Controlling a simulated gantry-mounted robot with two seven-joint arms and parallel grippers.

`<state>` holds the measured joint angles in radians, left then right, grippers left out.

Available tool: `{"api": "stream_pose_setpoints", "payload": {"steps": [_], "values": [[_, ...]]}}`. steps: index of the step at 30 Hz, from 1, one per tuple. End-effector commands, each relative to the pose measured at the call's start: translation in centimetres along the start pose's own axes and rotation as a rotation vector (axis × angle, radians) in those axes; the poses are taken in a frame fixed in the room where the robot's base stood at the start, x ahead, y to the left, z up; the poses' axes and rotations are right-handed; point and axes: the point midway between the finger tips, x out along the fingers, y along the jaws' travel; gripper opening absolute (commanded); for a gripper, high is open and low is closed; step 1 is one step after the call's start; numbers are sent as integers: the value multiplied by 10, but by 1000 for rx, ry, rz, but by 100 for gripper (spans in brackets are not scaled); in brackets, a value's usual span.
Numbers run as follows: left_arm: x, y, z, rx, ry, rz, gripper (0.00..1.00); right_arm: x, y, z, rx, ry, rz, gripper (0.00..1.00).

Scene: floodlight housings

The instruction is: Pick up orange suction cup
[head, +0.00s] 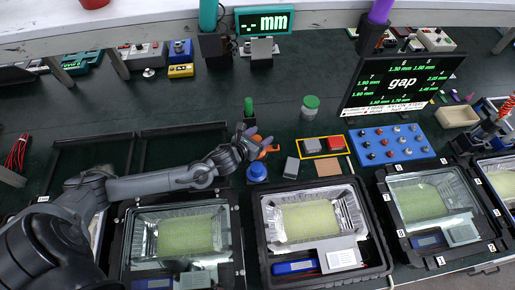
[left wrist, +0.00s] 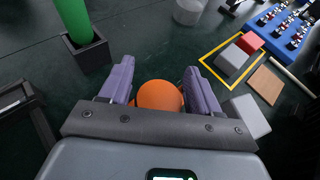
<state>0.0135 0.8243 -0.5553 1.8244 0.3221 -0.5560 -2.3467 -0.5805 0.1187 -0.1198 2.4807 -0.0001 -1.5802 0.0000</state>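The orange suction cup (head: 268,149) is at the middle of the table in the head view, partly hidden by my left gripper (head: 258,143). In the left wrist view the orange suction cup (left wrist: 159,96) shows as a rounded orange shape between the two purple fingers of my left gripper (left wrist: 160,82). The fingers are apart, with the cup between them; a narrow gap shows at the left finger, and at the right finger I cannot tell whether they touch. The cup's lower part is hidden behind the gripper's dark bar. My right gripper is not in view.
A blue suction cup (head: 257,173) stands just in front. A green cylinder in a black holder (left wrist: 75,25) is close behind. A yellow-framed tray (head: 323,146) with red and grey blocks lies to the right. Floodlight housings (head: 315,225) line the front edge.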

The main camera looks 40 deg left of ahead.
Motion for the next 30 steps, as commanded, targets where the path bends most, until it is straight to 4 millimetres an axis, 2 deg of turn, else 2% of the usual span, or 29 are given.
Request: {"api": "stream_pose_setpoints", "payload": {"steps": [1,9,12,26,30], "values": [[0,0,0,0,0,0,54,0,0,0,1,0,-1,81],[0,0,0,0,0,0,13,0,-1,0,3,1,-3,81],[0,0,0,0,0,0,0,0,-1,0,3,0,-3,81],[0,0,3,-1,-5,0,0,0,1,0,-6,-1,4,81],[-3,0,11,-1,-6,0,0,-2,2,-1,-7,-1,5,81]]}}
